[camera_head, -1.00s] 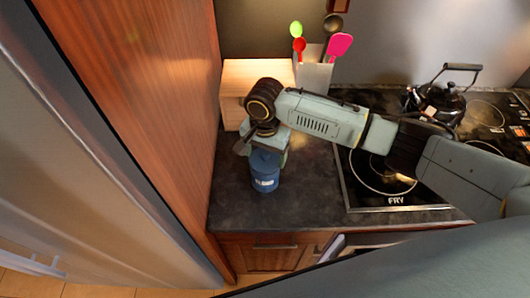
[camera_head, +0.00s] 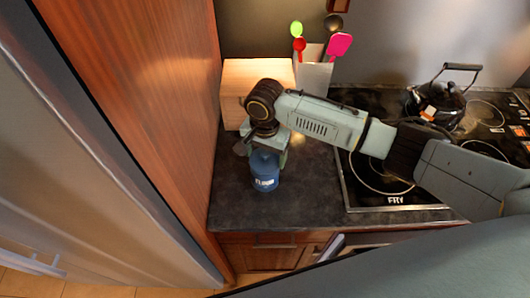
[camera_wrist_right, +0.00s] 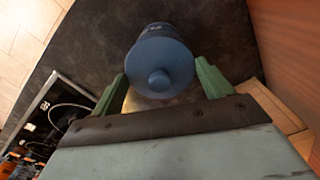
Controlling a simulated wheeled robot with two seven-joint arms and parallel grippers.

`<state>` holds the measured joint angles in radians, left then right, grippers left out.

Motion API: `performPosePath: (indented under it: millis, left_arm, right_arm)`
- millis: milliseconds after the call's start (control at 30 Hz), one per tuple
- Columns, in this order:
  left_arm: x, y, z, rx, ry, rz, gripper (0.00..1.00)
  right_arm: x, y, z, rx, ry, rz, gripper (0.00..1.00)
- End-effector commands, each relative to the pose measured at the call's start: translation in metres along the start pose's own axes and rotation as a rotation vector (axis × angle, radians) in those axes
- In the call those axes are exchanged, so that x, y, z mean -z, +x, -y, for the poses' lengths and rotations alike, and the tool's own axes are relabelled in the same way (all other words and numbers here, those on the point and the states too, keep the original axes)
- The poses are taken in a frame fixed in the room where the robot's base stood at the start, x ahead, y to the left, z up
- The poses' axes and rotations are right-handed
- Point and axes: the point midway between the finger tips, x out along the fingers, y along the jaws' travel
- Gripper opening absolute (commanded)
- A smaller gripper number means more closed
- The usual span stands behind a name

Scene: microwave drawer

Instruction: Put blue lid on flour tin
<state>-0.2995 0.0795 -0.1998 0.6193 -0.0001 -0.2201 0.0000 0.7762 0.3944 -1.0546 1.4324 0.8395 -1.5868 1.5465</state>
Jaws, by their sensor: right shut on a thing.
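The flour tin (camera_head: 265,183) is a blue, labelled can standing upright on the dark counter, left of the stove. The blue lid (camera_wrist_right: 160,68), round with a small knob, shows between the green fingers of my right gripper (camera_wrist_right: 162,82) in the wrist view. My right gripper (camera_head: 267,150) is shut on the lid, right at the top of the tin. The tin shows just past the lid's edge; I cannot tell whether lid and rim touch. My left gripper is not in view.
A wooden box (camera_head: 252,78) and a utensil holder (camera_head: 313,73) stand behind the tin. The stove (camera_head: 395,200) with a black kettle (camera_head: 436,103) is to the right. A wooden panel (camera_head: 160,110) rises close on the left. The counter's front strip is clear.

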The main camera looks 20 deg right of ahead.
Motion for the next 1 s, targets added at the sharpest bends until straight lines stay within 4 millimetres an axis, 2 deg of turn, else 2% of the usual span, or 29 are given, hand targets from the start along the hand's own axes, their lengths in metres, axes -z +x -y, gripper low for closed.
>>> performPosePath:
  millis: [1000]
  left_arm:
    - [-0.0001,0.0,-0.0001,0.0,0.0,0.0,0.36]
  right_arm:
    - [0.0,0.0053,-0.0001,-0.001,0.0,0.001,0.55]
